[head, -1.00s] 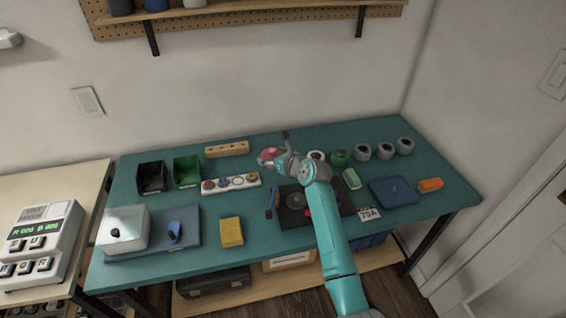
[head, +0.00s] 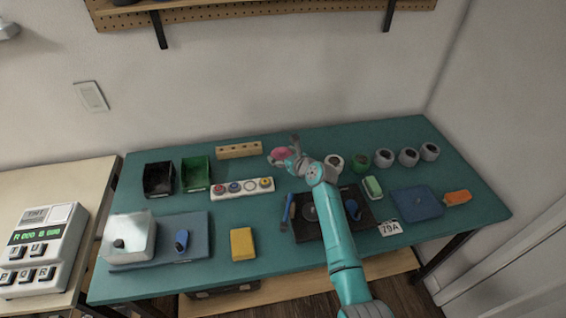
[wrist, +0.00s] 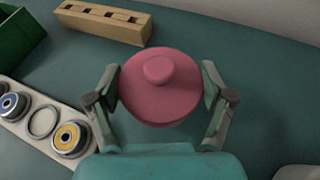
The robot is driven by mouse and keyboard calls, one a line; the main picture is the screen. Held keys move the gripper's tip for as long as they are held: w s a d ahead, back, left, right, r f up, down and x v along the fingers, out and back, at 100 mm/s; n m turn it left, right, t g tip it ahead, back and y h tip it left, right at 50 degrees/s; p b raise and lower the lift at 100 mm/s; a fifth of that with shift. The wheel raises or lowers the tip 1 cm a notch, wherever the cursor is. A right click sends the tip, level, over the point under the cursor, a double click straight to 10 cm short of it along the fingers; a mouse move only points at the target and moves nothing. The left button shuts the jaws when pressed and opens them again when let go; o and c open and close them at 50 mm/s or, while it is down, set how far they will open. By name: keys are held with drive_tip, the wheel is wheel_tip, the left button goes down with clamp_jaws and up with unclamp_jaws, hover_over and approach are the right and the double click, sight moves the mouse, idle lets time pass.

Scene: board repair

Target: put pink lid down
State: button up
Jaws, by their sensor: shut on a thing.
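The pink lid (wrist: 159,90) is round with a small raised knob on top. In the wrist view it sits between the two fingers of my gripper (wrist: 160,98), which is shut on it from both sides. In the head view the pink lid (head: 281,153) shows at the end of my gripper (head: 286,156), over the back middle of the teal bench. I cannot tell how high the lid is above the bench top.
A wooden block with holes (head: 239,151) and a white strip with round pieces (head: 242,188) lie to the left. Several round pots (head: 409,157) stand at the right. A black plate (head: 304,228) lies in front.

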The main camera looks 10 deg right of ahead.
drive_tip(key=shift+f, duration=1.65)
drive_tip(key=o, duration=0.9)
drive_tip(key=shift+f, duration=0.1)
drive_tip(key=shift+c, duration=0.2)
